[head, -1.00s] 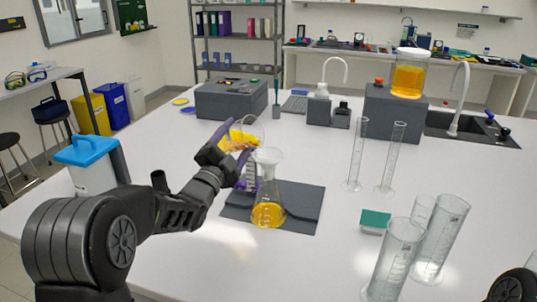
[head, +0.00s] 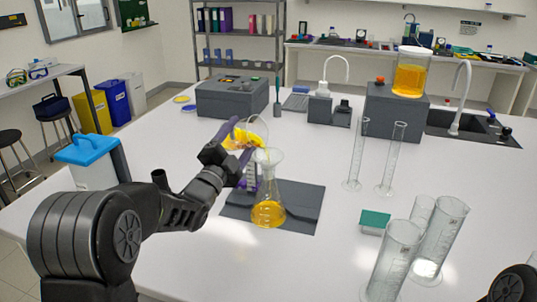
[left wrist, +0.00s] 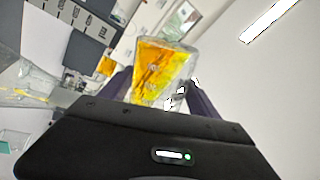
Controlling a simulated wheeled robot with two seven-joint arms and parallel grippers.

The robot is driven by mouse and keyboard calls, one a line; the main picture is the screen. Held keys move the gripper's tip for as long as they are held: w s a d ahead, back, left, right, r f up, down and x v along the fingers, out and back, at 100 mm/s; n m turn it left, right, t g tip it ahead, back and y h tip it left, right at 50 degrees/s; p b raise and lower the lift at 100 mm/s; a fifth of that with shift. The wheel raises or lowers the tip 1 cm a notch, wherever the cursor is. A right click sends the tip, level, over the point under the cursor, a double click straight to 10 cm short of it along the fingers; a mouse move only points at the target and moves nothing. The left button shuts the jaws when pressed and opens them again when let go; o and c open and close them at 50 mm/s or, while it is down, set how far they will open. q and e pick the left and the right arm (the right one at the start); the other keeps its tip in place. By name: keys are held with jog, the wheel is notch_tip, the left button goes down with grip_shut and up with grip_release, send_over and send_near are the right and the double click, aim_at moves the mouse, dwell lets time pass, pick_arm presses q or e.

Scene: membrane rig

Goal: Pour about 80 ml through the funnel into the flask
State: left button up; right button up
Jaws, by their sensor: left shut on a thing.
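My left gripper (head: 238,143) is shut on a clear beaker (head: 255,126) with yellow-orange liquid, tilted to the right above the funnel. The beaker and liquid (left wrist: 160,68) also show between the fingers in the left wrist view. The funnel (head: 268,160) sits upright in the neck of a conical flask (head: 268,206), with a yellow tint in it near the beaker's lip. The flask stands on a dark grey mat (head: 305,208) and holds yellow liquid in its lower part. My right gripper is not in view; only a dark part of that arm shows at the lower right corner.
Empty glass cylinders (head: 437,238) stand at the front right, and two slim ones (head: 391,160) farther back. A green block (head: 374,221) lies right of the mat. A jar of yellow liquid (head: 410,76) stands on a grey box behind. A blue-lidded container (head: 92,163) is at left.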

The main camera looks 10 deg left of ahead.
pick_arm(q)
jog(key=shift+d+r, duration=0.1)
jog(key=shift+r+m+h+p, duration=0.35)
jog(key=shift+m+p, duration=0.25)
jog(key=shift+m, duration=0.2)
dwell(2.1)
jog(key=shift+f, duration=0.1)
